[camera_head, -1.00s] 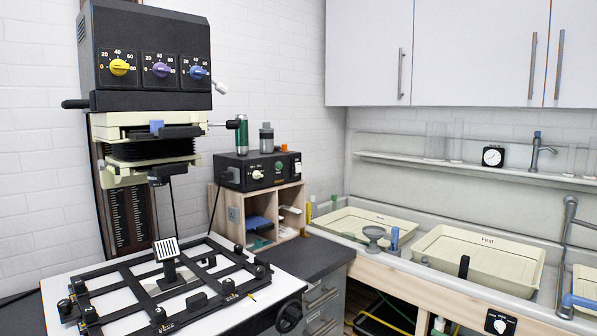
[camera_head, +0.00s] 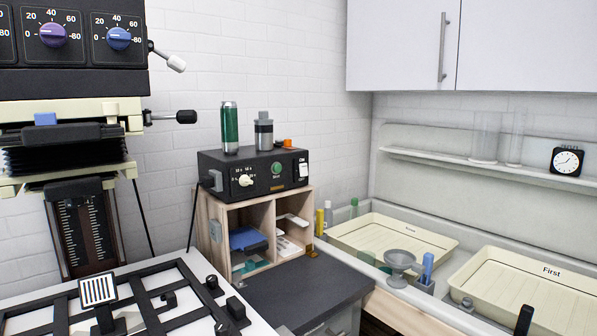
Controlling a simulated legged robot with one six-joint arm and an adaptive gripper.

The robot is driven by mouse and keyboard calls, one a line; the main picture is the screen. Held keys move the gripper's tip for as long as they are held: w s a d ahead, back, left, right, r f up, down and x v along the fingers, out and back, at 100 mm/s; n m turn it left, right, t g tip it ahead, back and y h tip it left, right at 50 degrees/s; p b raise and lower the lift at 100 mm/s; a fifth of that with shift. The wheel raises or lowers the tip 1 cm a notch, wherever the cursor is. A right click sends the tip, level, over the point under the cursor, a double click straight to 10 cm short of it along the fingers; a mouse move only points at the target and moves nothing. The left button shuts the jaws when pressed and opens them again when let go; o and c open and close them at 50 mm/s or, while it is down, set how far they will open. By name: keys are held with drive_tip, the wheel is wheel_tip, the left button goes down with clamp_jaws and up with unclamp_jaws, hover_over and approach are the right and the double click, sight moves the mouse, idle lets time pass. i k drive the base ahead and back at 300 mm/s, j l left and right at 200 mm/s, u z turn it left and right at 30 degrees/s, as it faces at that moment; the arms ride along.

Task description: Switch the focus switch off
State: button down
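A black timer box (camera_head: 254,172) sits on top of a small wooden shelf unit, in the middle of the camera_head view. Its front has a white dial (camera_head: 245,180), a green button (camera_head: 277,168) and, at the right end, a pale rocker switch (camera_head: 302,169). A small pale switch or plug (camera_head: 217,181) shows at its left end. The lettering is too small for me to tell which of these is the focus switch, or its on or off position. My gripper is not in view.
The enlarger head (camera_head: 75,40) and its black easel (camera_head: 150,300) stand at the left, with a lever (camera_head: 170,117) reaching toward the box. The dark counter (camera_head: 300,285) before the shelf unit is clear.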

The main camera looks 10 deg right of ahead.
sight(303, 167)
drive_tip(key=i+l+u, duration=0.2)
drive_tip(key=i+l, duration=0.4)
drive_tip(key=i+l+u, duration=0.15)
drive_tip(key=i+l, duration=0.35)
drive_tip(key=l, duration=0.2)
